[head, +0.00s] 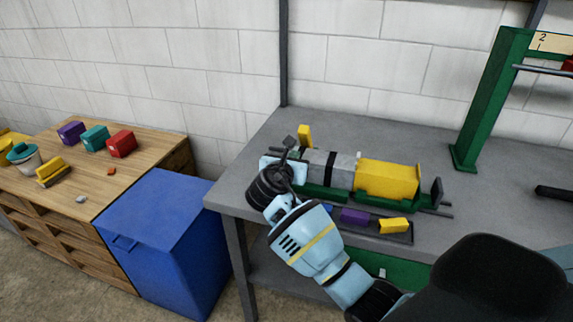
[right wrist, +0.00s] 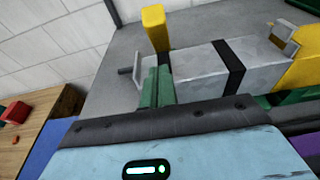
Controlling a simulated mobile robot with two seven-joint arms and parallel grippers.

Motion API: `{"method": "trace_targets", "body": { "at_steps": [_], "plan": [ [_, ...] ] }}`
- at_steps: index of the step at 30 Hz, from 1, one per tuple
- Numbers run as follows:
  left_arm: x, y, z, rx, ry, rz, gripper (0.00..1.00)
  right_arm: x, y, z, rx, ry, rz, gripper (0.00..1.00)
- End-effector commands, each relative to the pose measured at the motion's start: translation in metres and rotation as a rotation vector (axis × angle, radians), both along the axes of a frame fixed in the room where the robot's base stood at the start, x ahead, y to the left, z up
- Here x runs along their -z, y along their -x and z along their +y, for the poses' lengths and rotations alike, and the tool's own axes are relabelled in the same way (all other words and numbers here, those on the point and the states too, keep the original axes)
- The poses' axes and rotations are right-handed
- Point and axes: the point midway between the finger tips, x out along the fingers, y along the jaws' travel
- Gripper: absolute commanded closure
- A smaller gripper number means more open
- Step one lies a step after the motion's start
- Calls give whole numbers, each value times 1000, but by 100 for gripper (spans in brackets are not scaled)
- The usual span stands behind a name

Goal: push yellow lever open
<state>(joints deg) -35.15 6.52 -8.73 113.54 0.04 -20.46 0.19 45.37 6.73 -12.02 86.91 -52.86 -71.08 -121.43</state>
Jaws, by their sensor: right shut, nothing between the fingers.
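The yellow lever (head: 305,136) stands upright at the left end of a grey clamped assembly (head: 329,168) with a yellow block (head: 388,179) on its right. My right gripper (head: 286,162) is shut and empty at the assembly's left end, just below and left of the lever. Its fingertips are hard to make out against the dark and green parts there. My left gripper is not in view.
The assembly sits on a green base on a grey bench (head: 252,172). A tray with purple and yellow blocks (head: 393,225) lies in front. A green post (head: 490,95) stands at right. A blue bin (head: 155,225) and a wooden workbench (head: 105,190) with coloured blocks are at left.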

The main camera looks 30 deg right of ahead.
Motion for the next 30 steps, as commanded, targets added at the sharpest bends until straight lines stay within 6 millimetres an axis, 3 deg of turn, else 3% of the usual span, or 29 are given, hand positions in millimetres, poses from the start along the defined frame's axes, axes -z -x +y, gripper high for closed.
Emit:
{"method": "trace_targets", "body": {
  "at_steps": [1, 10, 30],
  "plan": [
    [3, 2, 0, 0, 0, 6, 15, 4, -5, -8, 3, 1, 4, 100],
    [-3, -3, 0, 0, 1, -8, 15, -18, -24, -28, 1, 0, -1, 100],
    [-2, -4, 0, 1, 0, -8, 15, -22, -33, -32, 1, 0, 0, 100]
  ]
}}
